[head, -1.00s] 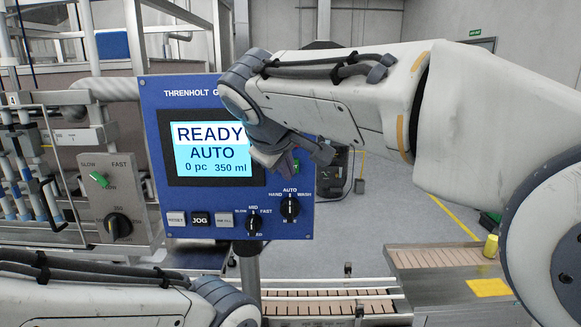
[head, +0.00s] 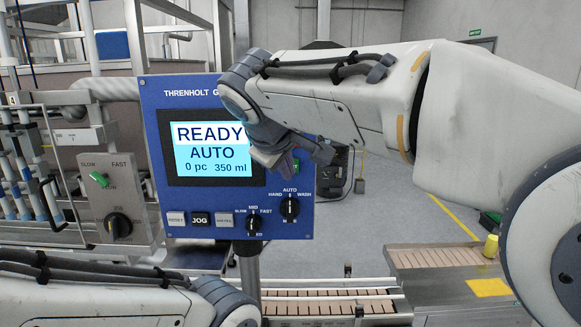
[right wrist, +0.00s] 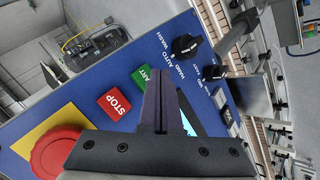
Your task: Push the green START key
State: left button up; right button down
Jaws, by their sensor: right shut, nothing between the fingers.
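The green START key (right wrist: 142,76) is on the blue control panel (right wrist: 70,108), beside the red STOP key (right wrist: 113,102). In the right wrist view my right gripper's fingers are together and cover the first letters of the START key, leaving "ART" showing. I cannot tell whether the fingertips touch the key. In the head view my right gripper (head: 290,158) is in front of the panel, right of the screen, and only a sliver of the green key (head: 296,165) shows. My left arm is low at the left; its gripper is out of view.
The screen (head: 210,150) reads READY, AUTO, 0 pc, 350 ml. A red mushroom button (right wrist: 58,150) on a yellow plate is beyond STOP. Black selector knobs (head: 290,208) and the JOG key (head: 200,219) sit lower on the panel. A conveyor (head: 325,303) runs below.

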jog(key=shift+w, duration=0.1)
jog(key=shift+w, duration=0.3)
jog(key=shift+w+p, duration=0.4)
jog(key=shift+w, duration=0.05)
dwell(0.8)
jog(key=shift+s, duration=0.1)
jog(key=shift+s+b, duration=0.4)
jog(key=shift+s, duration=0.35)
jog(key=shift+s, duration=0.1)
jog(key=s+b, duration=0.2)
jog(key=s, duration=0.2)
jog(key=shift+s, duration=0.4)
